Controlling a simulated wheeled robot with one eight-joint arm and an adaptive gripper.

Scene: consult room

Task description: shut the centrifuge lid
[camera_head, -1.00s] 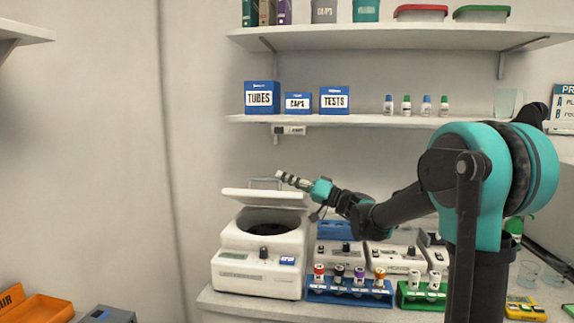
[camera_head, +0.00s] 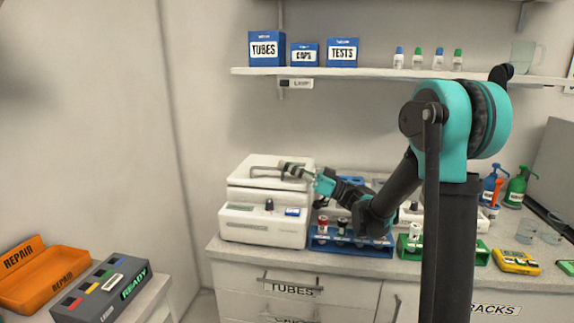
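The white centrifuge (camera_head: 264,223) stands at the left end of the counter. Its lid (camera_head: 262,168) is down over the bowl, and the bowl opening is no longer visible. A grey handle bar (camera_head: 265,172) shows on the lid. My gripper (camera_head: 284,168) is at the right side of the lid, at or very near the handle; I cannot tell whether it touches. The fingers look close together, but they are too small to tell whether they are shut.
Blue (camera_head: 340,243) and green (camera_head: 408,248) tube racks stand right of the centrifuge, beneath my arm. A shelf (camera_head: 370,72) with boxes and small bottles runs above. An orange bin (camera_head: 40,290) and a grey READY box (camera_head: 98,292) sit lower left.

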